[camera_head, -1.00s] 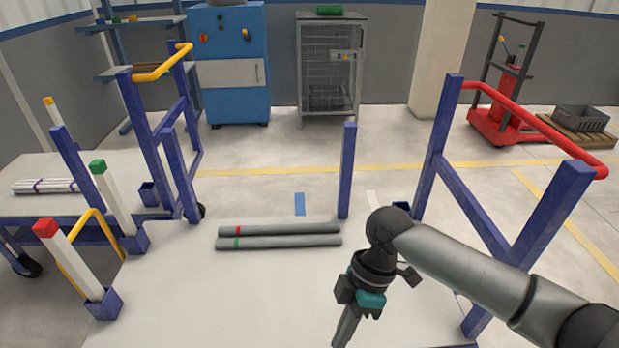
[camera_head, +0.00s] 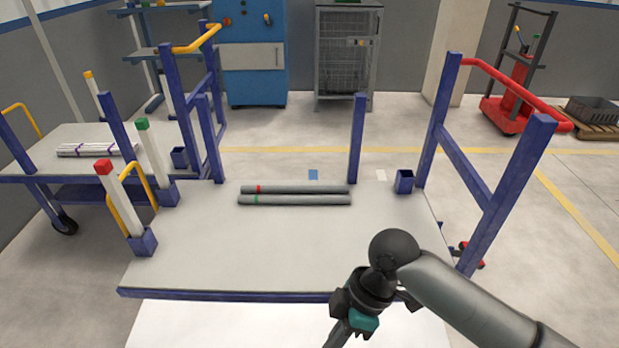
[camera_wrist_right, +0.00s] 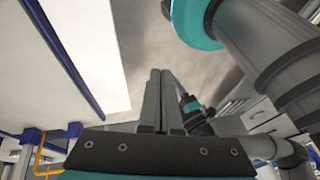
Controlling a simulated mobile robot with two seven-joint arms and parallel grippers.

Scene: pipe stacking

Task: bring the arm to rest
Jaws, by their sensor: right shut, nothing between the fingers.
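My right arm comes in from the lower right of the head view. Its gripper (camera_head: 334,338) points down at the bottom edge, in front of the cart deck (camera_head: 200,260). In the right wrist view the gripper's two fingers (camera_wrist_right: 159,76) are together with nothing between them. A dark and teal part (camera_wrist_right: 193,108) behind them looks like my left gripper; its fingers are unclear. The left arm is out of the head view. A grey pipe with a red band (camera_head: 300,189) and one with a green band (camera_head: 300,200) lie side by side on the deck, apart from the gripper.
A red-railed blue frame (camera_head: 480,180) stands at the deck's right. White posts with red (camera_head: 118,200) and green (camera_head: 152,160) caps stand at its left. A second cart (camera_head: 60,160) holds white pipes (camera_head: 97,150). The deck's middle is bare.

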